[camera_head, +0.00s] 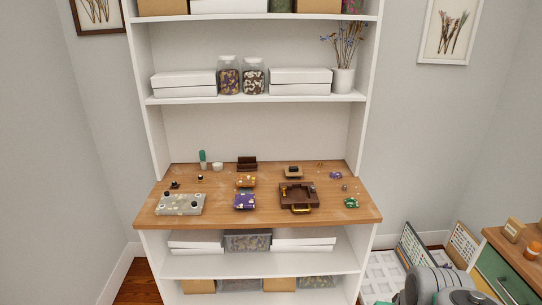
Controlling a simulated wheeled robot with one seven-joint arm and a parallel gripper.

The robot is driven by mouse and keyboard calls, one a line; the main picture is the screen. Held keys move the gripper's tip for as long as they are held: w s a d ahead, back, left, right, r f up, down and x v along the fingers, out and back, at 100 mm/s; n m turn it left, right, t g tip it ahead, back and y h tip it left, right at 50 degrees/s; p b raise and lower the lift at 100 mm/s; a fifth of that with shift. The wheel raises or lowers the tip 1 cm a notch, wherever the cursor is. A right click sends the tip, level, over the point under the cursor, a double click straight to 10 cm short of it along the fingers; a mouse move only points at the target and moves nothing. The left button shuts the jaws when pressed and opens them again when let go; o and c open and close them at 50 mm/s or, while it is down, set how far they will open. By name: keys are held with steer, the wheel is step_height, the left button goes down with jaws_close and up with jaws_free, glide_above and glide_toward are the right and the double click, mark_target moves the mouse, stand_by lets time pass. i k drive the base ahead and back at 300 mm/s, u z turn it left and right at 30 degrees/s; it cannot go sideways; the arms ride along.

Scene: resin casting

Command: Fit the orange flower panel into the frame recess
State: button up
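A small orange panel (246,181) lies on the wooden worktop, left of the middle of the bench; its flower pattern is too small to make out. The brown frame (284,199) lies to its right and a little nearer, with a square recess in its middle and a gold handle on its front edge. The recess shows a wood-brown floor and no orange panel in it. The orange panel and the frame are apart. My gripper is not in view; only rounded grey parts, likely of my arm, show at the bottom right.
A purple panel (245,201) lies just in front of the orange one. A grey speckled slab (180,204) is at the left, a green piece (351,202) at the right. A dark holder (247,162) and small pots stand behind. Shelves rise above the worktop (225,218), whose front strip is clear.

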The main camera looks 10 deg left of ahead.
mark_target(299, 195)
steer(key=u, duration=0.35)
steer(key=i, duration=1.35)
steer(key=u, duration=1.85)
steer(key=i, duration=1.15)
steer(key=u, duration=0.9)
